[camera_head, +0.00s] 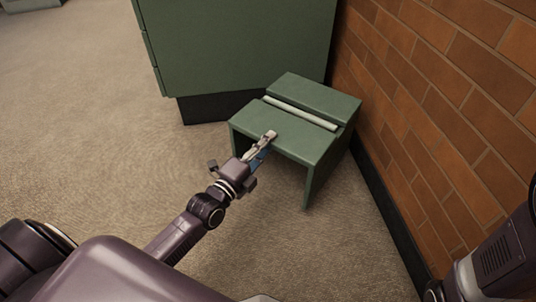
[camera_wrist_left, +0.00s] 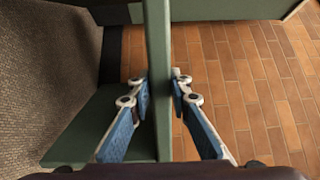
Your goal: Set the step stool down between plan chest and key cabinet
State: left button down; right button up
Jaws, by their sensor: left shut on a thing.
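The green step stool (camera_head: 318,98) is upright beside the brick wall, with a pale bar across its upper part. My left gripper (camera_head: 268,140) is shut on its near edge. In the left wrist view, the fingers (camera_wrist_left: 159,84) lie on either side of a thin green panel of the stool (camera_wrist_left: 158,40). I cannot tell whether its feet touch the floor. A large green chest with drawer edges, seemingly the plan chest (camera_head: 235,45), stands just behind it on a dark plinth. I cannot make out the key cabinet. My right gripper is out of sight.
The brick wall (camera_head: 460,110) with a dark skirting (camera_head: 385,200) runs close along the stool's right side. Open beige carpet (camera_head: 80,130) lies to the left. A grey object (camera_head: 30,4) is cut off at the top left.

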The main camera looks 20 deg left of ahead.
pick_arm(q)
notch_tip(320, 180, down, 3)
jog(key=shift+f+b, duration=0.1)
jog(key=shift+b, duration=1.05)
jog(key=c, duration=2.2)
grip_release()
jog(key=shift+f, duration=0.3)
jog(key=o, duration=0.4)
jog(key=shift+r, duration=0.1)
